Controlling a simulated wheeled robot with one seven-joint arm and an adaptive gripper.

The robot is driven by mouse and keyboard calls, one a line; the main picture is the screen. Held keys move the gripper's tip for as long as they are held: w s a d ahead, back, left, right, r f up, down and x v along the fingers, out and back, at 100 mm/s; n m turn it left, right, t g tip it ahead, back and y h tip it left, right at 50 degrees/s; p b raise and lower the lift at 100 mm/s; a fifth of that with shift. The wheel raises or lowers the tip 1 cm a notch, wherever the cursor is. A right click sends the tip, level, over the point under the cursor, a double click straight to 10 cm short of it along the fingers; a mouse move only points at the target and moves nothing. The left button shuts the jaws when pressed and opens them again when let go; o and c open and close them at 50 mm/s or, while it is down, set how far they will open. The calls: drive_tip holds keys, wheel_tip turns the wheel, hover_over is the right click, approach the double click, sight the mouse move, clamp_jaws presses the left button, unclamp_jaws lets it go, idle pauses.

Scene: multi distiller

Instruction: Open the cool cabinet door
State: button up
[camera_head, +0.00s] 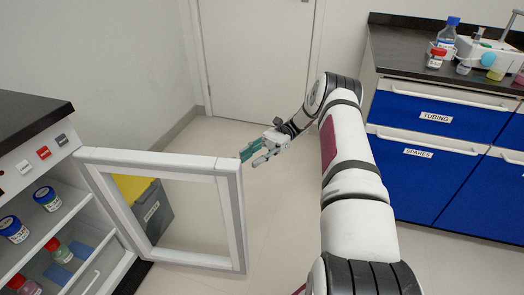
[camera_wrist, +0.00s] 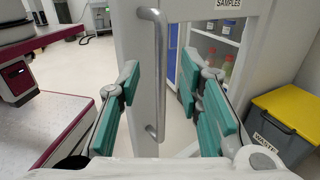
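The cool cabinet door (camera_head: 228,205), a white frame with a clear pane, stands swung wide open from the cabinet (camera_head: 30,135) at left in the head view. My gripper (camera_head: 250,157) is just right of the door's free upper corner. In the wrist view, the door's grey vertical handle (camera_wrist: 158,65) shows between the two separated teal fingertips of my gripper (camera_wrist: 158,82). The fingers are open and not closed on the handle. I cannot tell whether the handle lies between the fingertips or just beyond them. The handle is hidden in the head view.
Bottles (camera_head: 46,198) stand on the cabinet shelves. A yellow-lidded waste bin (camera_head: 150,210) is behind the door pane. A blue-drawered counter (camera_head: 430,150) with lab ware is at right. Open floor (camera_head: 270,225) lies between the door and counter.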

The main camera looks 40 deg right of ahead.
drive_tip(key=shift+v, duration=2.4)
